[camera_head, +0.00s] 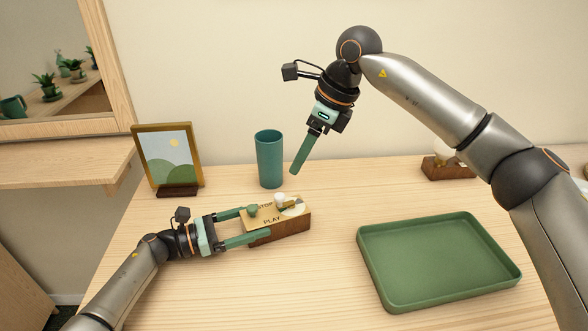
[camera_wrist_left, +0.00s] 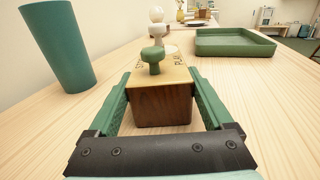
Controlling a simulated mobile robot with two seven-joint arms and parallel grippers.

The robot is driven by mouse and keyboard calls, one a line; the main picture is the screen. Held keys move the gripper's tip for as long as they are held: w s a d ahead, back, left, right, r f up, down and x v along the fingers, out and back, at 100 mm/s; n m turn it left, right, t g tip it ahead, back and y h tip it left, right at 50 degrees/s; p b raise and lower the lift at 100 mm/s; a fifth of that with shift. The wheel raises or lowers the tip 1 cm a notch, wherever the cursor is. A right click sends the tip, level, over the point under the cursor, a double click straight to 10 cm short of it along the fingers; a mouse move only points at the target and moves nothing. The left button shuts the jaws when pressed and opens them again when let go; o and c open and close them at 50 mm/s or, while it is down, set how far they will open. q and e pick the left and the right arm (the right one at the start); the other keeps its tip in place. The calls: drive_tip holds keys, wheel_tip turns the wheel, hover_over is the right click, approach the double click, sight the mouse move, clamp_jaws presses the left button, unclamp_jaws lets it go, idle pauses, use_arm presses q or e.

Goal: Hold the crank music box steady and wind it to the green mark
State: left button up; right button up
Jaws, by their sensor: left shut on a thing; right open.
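The music box (camera_head: 284,229) is a brown wooden block with a pale top lettered STOP and PLAY; it stands on the table. A green knob (camera_head: 252,210) and a whitish knob (camera_head: 280,200) rise from its top, beside a partly hidden pale round patch. My left gripper (camera_head: 256,222) is shut on the box, one finger along each side. In the left wrist view the box (camera_wrist_left: 162,106) sits between the fingers, the green knob (camera_wrist_left: 153,56) nearest. My right gripper (camera_head: 298,170) is open and empty, above and behind the box, seen edge-on. No green mark is clearly visible.
A teal cup (camera_head: 269,160) stands just behind the box, close to the right gripper. A framed picture (camera_head: 168,155) is at the back left. A green tray (camera_head: 438,262) lies at the right. A wooden-based object (camera_head: 447,170) sits partly behind my right arm.

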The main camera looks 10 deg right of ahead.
idle(0.3)
use_arm(q)
drive_tip(key=o, duration=1.6)
drive_tip(key=shift+c, duration=0.2)
